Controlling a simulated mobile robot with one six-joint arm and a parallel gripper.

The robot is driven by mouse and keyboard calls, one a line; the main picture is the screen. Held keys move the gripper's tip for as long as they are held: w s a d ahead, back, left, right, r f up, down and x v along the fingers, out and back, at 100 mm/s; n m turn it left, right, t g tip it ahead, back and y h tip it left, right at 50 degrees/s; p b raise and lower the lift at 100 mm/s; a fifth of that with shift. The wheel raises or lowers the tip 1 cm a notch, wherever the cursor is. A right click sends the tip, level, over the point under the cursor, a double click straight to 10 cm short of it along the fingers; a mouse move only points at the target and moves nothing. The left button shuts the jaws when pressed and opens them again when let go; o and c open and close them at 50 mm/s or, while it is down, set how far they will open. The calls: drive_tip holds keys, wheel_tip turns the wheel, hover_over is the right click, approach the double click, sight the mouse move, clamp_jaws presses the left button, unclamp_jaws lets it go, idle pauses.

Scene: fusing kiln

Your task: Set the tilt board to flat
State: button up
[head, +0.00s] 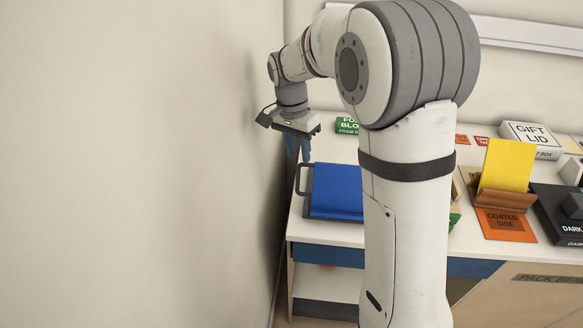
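A blue board (336,188), which I take to be the tilt board, sits at the left end of the white bench. A dark bar handle (299,181) stands out from its left side. The board looks somewhat inclined, but its exact angle is hard to tell from here. My gripper (298,158) points down just above the board's back left corner, near the handle. Its two blue fingers look apart, with nothing between them. My arm hides the board's right edge.
A bare wall (240,150) stands close on the left of my gripper. A green foam block box (347,126) is behind the board. To the right are a yellow panel (508,165) on a brown stand, an orange "coated side" card (505,225) and a dark box (560,212).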

sight(298, 177)
drive_tip(key=shift+m, duration=0.3)
wheel_tip(298, 177, down, 9)
drive_tip(key=shift+d+r+p, duration=0.1)
drive_tip(key=shift+r+p, duration=0.05)
drive_tip(key=shift+p, duration=0.45)
drive_tip(key=shift+c, duration=0.5)
clamp_jaws()
